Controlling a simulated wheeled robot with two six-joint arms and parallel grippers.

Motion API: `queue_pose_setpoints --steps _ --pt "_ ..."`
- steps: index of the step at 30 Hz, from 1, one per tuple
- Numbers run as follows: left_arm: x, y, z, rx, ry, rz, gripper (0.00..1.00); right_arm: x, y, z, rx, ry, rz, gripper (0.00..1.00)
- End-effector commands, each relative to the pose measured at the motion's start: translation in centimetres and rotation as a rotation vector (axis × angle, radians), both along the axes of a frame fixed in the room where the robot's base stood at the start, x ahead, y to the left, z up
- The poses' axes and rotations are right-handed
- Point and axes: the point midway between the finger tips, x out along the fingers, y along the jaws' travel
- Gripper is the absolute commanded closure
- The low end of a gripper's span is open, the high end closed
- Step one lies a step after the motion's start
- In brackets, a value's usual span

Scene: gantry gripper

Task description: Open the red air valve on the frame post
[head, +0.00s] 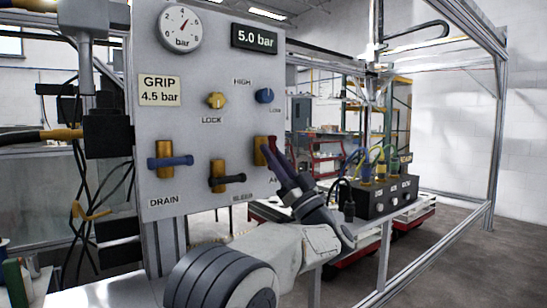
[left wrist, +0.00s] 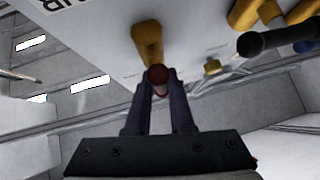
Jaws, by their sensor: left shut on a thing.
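The red air valve shows on the lower right of the grey panel, with a brass body (head: 259,152) and a red handle (head: 271,143) partly hidden by my gripper. The label below it is mostly covered. My left gripper (head: 277,158) comes in from below and is shut on the handle. In the left wrist view the two dark fingers (left wrist: 158,92) stand on either side of the rounded red handle end (left wrist: 158,74), with the brass body (left wrist: 147,42) behind it. The handle's exact angle is hard to tell. My right gripper is not in view.
The panel (head: 200,135) also carries the blue-handled DRAIN valve (head: 167,161), a black-handled valve (head: 226,181), a yellow LOCK knob (head: 216,100) and a blue knob (head: 264,95). A display (head: 255,38) reads 5.0 bar. A black connector box (head: 388,198) stands to the right.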

Motion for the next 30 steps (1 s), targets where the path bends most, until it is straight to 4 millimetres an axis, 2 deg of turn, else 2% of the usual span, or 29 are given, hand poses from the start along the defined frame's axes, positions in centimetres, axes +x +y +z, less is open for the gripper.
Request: queue_pose_setpoints --steps 14,15,17,26,30 --pt "0.03 0.13 0.03 -0.016 -0.010 0.004 1.00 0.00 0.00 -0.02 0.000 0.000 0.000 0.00" --pt "0.03 0.13 0.03 -0.016 -0.010 0.004 0.75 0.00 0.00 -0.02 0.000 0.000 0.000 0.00" --pt "0.03 0.13 0.03 -0.015 -0.009 0.003 0.52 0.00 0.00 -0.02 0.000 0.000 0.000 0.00" --pt "0.01 0.00 0.01 -0.014 -0.009 0.001 0.51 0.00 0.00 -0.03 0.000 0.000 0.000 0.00" --pt "-0.35 -0.52 -0.62 -0.013 -0.008 -0.001 0.51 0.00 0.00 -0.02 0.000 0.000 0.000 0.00"
